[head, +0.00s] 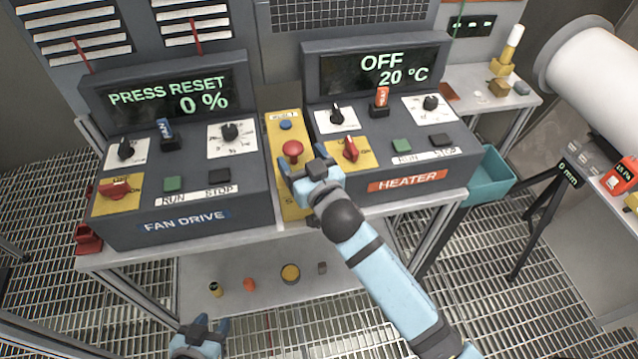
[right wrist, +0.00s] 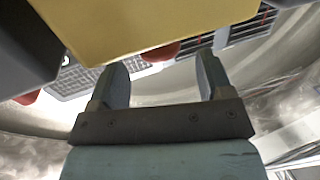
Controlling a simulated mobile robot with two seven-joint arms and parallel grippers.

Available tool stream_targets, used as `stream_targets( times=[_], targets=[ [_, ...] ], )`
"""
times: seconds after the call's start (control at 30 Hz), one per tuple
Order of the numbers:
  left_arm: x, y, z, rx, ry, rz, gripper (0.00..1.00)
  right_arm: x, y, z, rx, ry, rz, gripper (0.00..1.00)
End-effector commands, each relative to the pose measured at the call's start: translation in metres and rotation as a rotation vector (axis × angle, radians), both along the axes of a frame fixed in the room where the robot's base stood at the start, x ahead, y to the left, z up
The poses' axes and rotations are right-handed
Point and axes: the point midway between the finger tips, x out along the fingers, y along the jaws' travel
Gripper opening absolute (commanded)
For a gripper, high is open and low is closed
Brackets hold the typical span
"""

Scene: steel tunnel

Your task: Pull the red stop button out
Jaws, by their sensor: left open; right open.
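The red stop button (head: 292,150) is a mushroom head on a narrow yellow box (head: 286,127) between the two consoles. A blue button (head: 285,125) sits above it on the same box. My right gripper (head: 303,172) is open just in front of the red button, covering the lower part of the box. In the right wrist view the open fingers (right wrist: 162,78) stand below the yellow box (right wrist: 150,25). A red part (right wrist: 162,52) shows beyond the box's edge, between the fingers; contact cannot be seen. My left gripper (head: 205,328) is open and empty, low at the bottom edge.
The fan drive console (head: 188,228) reads "PRESS RESET 0 %". The heater console (head: 408,181) reads "OFF 20 °C" and has a red switch (head: 350,149) close to my right gripper. A teal bin (head: 490,180) is at the right. A lower shelf (head: 265,268) holds small items.

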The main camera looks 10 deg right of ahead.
Motion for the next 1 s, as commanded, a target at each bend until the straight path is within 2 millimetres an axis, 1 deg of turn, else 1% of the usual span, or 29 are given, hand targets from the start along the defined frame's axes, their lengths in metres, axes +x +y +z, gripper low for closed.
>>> stream_targets(
  times=[0.03, 0.2, 0.3, 0.4, 0.5, 0.6, 1.0],
  targets=[
    [0.0, -0.001, -0.005, -0.002, 0.001, -0.001, 0.43, -0.013, -0.005, -0.004, 0.001, 0.003, 0.001, 0.73],
    [-0.001, -0.004, -0.012, -0.005, 0.005, -0.006, 0.43, -0.05, -0.019, -0.003, 0.002, 0.002, 0.0, 0.73],
    [-0.002, -0.005, -0.015, -0.007, 0.006, -0.009, 0.43, -0.067, -0.026, -0.002, 0.002, 0.001, 0.0, 0.73],
    [-0.001, -0.006, -0.017, -0.007, 0.005, -0.01, 0.43, -0.08, -0.031, -0.001, 0.002, 0.001, 0.0, 0.73],
    [-0.001, -0.006, -0.017, -0.007, 0.003, -0.011, 0.43, -0.088, -0.035, -0.001, 0.001, -0.001, 0.0, 0.73],
    [0.0, -0.005, -0.016, -0.006, 0.001, -0.011, 0.43, -0.092, -0.036, 0.0, 0.002, -0.002, 0.0, 0.73],
    [0.001, -0.003, -0.016, -0.004, -0.001, -0.009, 0.43, -0.092, -0.036, 0.001, 0.002, -0.002, 0.0, 0.73]
  ],
)
